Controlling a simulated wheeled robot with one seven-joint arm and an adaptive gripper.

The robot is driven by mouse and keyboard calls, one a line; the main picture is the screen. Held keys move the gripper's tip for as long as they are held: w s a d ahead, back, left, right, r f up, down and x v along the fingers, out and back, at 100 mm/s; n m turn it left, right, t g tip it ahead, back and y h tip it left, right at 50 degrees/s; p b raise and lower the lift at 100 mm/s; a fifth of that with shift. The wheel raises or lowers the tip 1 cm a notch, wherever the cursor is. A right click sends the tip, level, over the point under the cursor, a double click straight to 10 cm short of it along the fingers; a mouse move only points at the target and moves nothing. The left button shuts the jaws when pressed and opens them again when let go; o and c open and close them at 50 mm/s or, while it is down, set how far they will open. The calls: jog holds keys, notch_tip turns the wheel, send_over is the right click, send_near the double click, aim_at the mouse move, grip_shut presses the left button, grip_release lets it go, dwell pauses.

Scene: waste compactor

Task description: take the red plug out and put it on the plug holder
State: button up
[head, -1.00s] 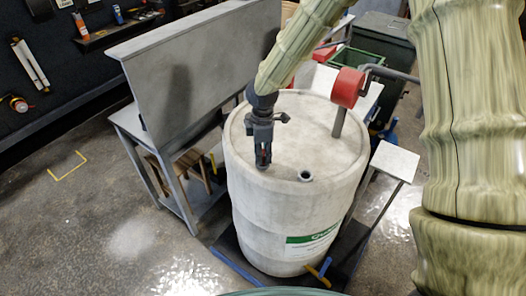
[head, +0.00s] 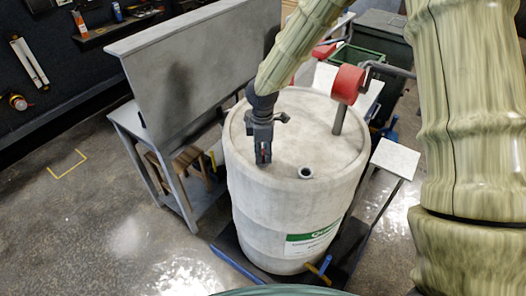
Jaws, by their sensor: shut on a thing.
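My gripper (head: 263,156) points down over the left part of the top of a large white barrel (head: 255,200). It is shut on the red plug (head: 265,147), which shows only as a small red spot between the dark fingers. The fingers hide most of the plug. Whether the plug still sits in the barrel top or is clear of it I cannot tell. A small white stand (head: 396,158) to the right of the barrel may be the plug holder.
A grey bench with a tall panel (head: 195,70) is close on the left. Floor is clear at front left.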

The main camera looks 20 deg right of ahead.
jog(key=o, duration=1.2)
jog(key=shift+r, duration=0.1)
jog(key=shift+c, duration=0.3)
jog(key=shift+r+p, duration=1.85)
jog(key=shift+r, duration=1.55)
